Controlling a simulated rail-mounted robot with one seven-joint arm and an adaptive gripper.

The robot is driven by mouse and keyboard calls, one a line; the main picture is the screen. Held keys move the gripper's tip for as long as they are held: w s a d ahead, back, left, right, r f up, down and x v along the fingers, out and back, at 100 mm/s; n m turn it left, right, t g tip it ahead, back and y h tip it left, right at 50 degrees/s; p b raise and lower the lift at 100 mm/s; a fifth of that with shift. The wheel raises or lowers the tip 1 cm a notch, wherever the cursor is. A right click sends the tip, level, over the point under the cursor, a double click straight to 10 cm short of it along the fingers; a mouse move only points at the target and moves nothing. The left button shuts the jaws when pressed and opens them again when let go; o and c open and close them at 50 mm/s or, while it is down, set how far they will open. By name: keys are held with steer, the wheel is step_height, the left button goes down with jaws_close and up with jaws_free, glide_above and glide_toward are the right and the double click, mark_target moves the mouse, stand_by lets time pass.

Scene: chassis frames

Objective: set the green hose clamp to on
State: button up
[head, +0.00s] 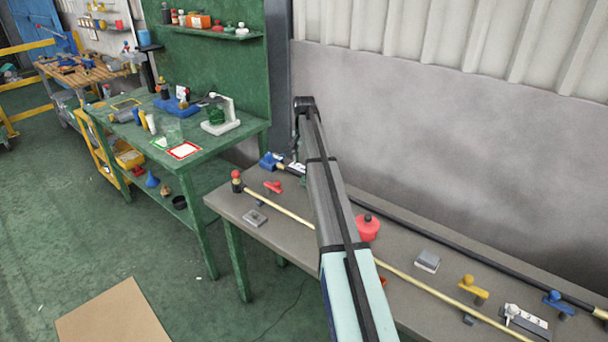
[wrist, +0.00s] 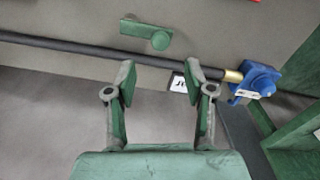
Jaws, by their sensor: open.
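The green hose clamp (wrist: 147,33) shows in the wrist view as a flat green bar with a round green knob near one end. The bar lies roughly along the black hose (wrist: 75,43), a little above it in the picture. My gripper (wrist: 163,76) is open, with nothing between its fingers. Its fingertips appear just below the hose and the clamp, apart from the clamp in the picture; the height gap is hard to tell.
A blue fitting (wrist: 258,80) with a brass end joins the hose, and a label (wrist: 179,84) lies beside it. On the grey bench (head: 230,205) are a red clamp (head: 273,187), a red knob (head: 367,228), yellow (head: 472,285) and blue (head: 558,301) clamps, and a yellow hose (head: 285,213).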

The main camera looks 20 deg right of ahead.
mark_target(304, 178)
step_height(304, 178, down, 8)
steer(key=shift+p, duration=0.85)
jaws_close()
